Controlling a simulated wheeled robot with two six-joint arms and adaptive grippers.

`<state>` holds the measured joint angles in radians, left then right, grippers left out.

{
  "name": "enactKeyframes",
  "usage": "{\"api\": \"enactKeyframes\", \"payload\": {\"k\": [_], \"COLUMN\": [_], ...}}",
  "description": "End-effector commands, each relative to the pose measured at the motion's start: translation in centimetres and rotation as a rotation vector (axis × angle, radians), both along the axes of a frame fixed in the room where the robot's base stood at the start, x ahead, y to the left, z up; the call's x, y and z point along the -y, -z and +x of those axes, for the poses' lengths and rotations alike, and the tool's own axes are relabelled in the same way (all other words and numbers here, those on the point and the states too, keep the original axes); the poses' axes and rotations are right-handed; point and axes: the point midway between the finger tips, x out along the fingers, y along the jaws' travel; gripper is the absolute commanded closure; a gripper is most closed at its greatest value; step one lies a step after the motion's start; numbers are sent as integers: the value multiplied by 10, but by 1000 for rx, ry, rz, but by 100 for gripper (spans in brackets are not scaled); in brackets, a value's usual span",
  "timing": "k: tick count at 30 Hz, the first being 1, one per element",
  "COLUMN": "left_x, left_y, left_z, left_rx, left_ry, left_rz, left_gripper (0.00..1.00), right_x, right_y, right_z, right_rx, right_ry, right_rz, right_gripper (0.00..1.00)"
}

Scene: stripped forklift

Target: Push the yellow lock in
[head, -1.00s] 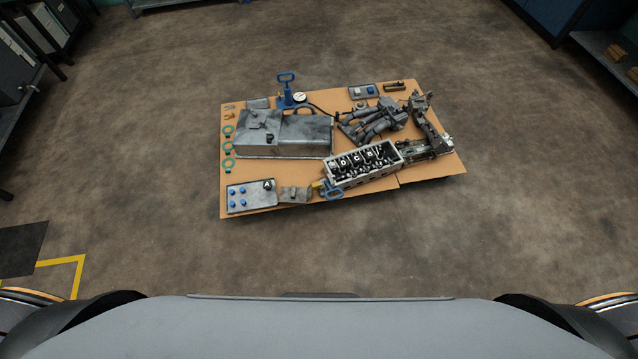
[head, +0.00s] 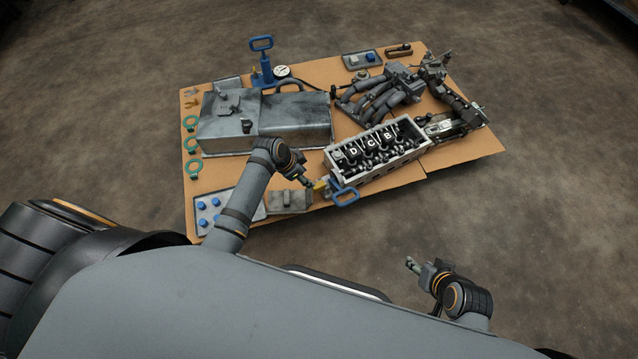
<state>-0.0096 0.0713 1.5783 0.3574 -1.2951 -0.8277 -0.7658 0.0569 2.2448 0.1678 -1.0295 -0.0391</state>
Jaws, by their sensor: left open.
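The yellow lock (head: 320,185) is a small yellow piece at the near edge of the board, left of a blue handle (head: 345,195) and by the engine block's near-left corner. My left gripper (head: 311,184) is open, just left of the lock, its tips pointing toward it. I cannot tell whether the tips touch the lock. My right gripper (head: 408,265) is off the board, above the floor at the lower right. Its fingers are too small to read.
The brown board (head: 460,152) carries the engine block (head: 375,150), a grey metal tank (head: 290,120), a pump with a blue handle (head: 263,62), pipes (head: 385,95) and a tray with blue knobs (head: 228,206). The floor to the right is clear.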

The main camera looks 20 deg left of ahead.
Motion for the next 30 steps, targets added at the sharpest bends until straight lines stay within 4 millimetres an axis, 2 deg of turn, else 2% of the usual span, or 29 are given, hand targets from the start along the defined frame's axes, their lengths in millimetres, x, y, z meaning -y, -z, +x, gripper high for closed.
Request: {"api": "enactKeyframes", "payload": {"k": [4,8,15,21,30], "left_x": [2,7,9,12,16], "left_y": [11,25,35,43,57], "left_z": [3,7,10,13,16], "left_rx": [0,0,0,0,0], "left_ry": [-2,-3,-3,-4,-3], "left_rz": [0,-2,0,0,0], "left_gripper": [53,53,53,53,53], "right_x": [1,2,7,10,13], "right_y": [-6,-19,-63,-104,-174], "right_z": [20,48,94,125,157], "right_rx": [90,230,465,657,953], "right_ry": [9,22,38,50,64], "right_rz": [0,0,-8,-14,-19], "right_gripper": [60,60,60,60,60]}}
